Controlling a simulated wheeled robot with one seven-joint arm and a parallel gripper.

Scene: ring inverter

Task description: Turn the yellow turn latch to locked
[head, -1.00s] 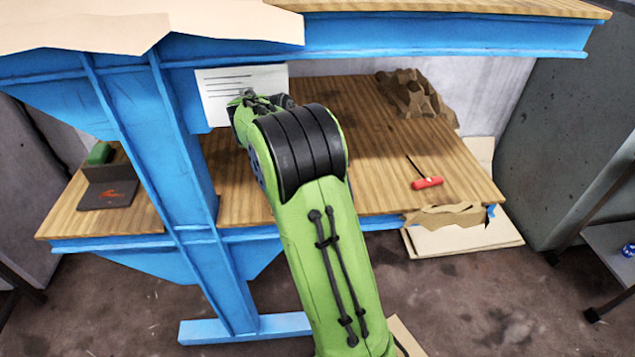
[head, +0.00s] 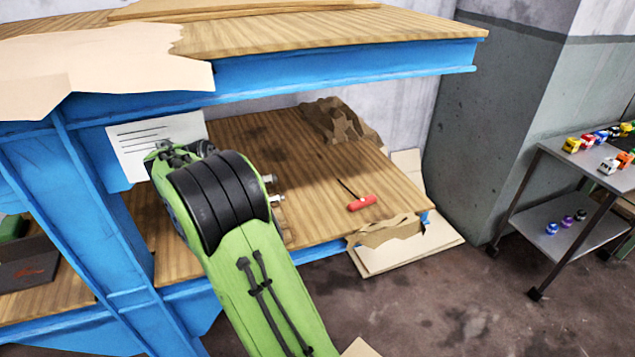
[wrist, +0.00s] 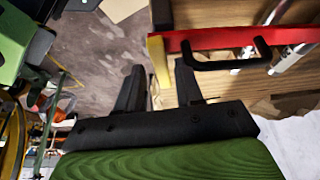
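The yellow latch (wrist: 158,60) is a narrow upright bar in the wrist view, at the left end of a red part (wrist: 225,38). My gripper (wrist: 160,66) is open, with one black finger on each side of the latch's lower end in the picture. I cannot tell whether either finger touches it or how deep the latch sits between them. A black handle (wrist: 228,56) is fixed on the red part. In the head view my arm hides the latch and the gripper.
The wooden lower shelf (head: 300,215) holds a red-handled tool (head: 362,203) and torn cardboard (head: 340,122). A blue upright (head: 100,215) stands left of my arm. Metal pegs (head: 276,197) show beside it. A cart (head: 565,190) with toy cars stands right.

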